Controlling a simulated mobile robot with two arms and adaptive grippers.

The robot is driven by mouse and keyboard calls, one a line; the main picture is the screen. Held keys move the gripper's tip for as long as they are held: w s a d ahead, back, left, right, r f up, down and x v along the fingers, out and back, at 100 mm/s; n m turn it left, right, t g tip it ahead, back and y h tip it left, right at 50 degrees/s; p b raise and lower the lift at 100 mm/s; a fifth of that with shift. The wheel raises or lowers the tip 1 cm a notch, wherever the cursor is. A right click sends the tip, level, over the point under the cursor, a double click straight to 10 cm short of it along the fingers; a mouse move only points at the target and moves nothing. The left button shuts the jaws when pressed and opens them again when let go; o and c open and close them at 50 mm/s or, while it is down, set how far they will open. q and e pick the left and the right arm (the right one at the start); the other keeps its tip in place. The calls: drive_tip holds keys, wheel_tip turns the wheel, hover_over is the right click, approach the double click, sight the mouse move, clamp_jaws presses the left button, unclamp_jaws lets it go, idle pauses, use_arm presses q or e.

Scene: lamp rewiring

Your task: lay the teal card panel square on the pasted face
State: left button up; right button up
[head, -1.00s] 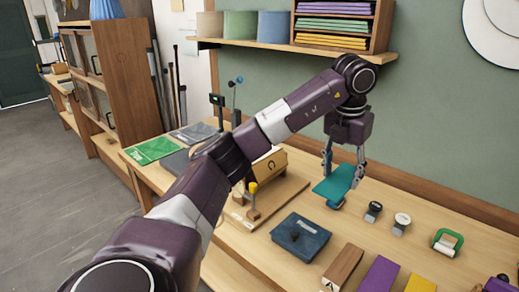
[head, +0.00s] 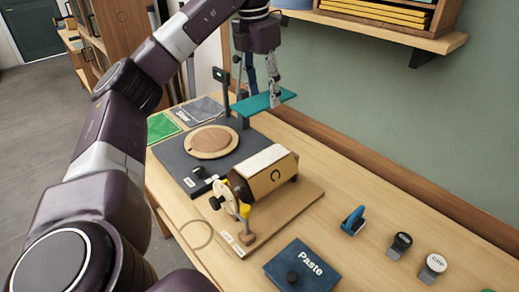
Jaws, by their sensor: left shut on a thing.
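My left gripper (head: 262,92) is shut on the teal card panel (head: 268,102), which it holds by its upper side in the air over the back of the table. The panel looks roughly level and is seen nearly edge-on. The many-sided drum (head: 268,175), tan with a letter C on its end, sits on a wooden cradle board (head: 285,215) in front of the panel. Its pale upper face (head: 264,160) is uncovered and apart from the panel. I cannot tell paste on it for sure. My right gripper is not in view.
A dark base with a round wooden disc (head: 210,141) and a post stands left of the drum. The dark Paste pad (head: 302,270), a blue-handled tool (head: 352,221) and two small stamps (head: 400,244) lie to the front and right. A shelf (head: 400,32) overhangs the back.

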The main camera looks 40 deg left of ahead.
use_arm(q)
wheel_tip(320, 180, down, 6)
drive_tip(key=f+b, duration=0.1)
drive_tip(key=b, duration=0.1)
drive_tip(key=p, duration=0.1)
hover_over(264, 159)
drive_tip(key=f, duration=0.6)
drive_tip(key=shift+s+a+f, duration=0.15)
drive_tip(key=shift+s+a, duration=0.05)
drive_tip(key=shift+s, duration=0.05)
drive_tip(key=shift+d+f+p, duration=0.1)
drive_tip(key=shift+f+p, duration=0.2)
drive_tip(key=shift+f, duration=0.35)
wheel_tip(264, 159, down, 4)
drive_tip(key=shift+r+p, duration=0.1)
drive_tip(key=shift+p, duration=0.3)
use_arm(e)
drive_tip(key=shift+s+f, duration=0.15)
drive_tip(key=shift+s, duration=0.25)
